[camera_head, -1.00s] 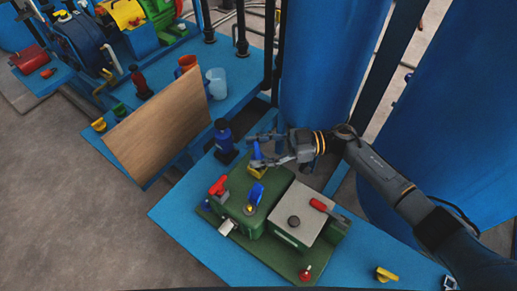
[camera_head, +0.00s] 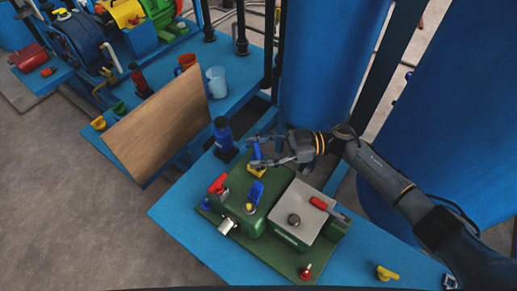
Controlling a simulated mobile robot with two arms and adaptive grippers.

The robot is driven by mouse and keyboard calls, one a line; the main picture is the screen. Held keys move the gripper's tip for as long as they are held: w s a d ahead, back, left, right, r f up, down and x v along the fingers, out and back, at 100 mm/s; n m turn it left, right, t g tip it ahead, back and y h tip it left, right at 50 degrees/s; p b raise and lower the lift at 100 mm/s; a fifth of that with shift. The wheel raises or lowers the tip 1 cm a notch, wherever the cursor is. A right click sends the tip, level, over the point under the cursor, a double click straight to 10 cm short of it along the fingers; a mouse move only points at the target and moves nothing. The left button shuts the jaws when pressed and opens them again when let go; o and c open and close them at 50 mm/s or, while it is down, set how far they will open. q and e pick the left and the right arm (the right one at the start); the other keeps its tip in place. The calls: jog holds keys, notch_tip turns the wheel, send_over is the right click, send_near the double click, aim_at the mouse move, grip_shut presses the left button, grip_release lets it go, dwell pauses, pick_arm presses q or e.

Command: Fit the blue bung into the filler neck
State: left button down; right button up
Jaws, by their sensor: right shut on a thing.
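My right gripper (camera_head: 254,151) reaches in from the right, over the far end of the green machine (camera_head: 232,196). It is shut on a small blue piece, which I take to be the blue bung (camera_head: 257,153); the fingers partly cover it. A yellow part (camera_head: 257,170) shows just below the fingers at the machine's far end. It may be the filler neck, but its opening is not visible. I cannot tell whether the blue piece touches it. My left gripper is not in view.
A blue lever (camera_head: 256,190) and a red handle (camera_head: 218,184) stand on the machine. A grey-lidded box (camera_head: 305,215) sits to its right. A dark blue bottle (camera_head: 223,136) stands behind, left of the gripper. A wooden board (camera_head: 158,125) leans farther left. A large blue tank (camera_head: 320,60) rises behind.

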jog(key=shift+f, duration=0.25)
jog(key=o, duration=1.3)
jog(key=shift+f, duration=0.1)
jog(key=shift+c, duration=0.2)
jog(key=w+d, duration=0.2)
jog(key=d, duration=1)
jog(key=shift+r, duration=0.2)
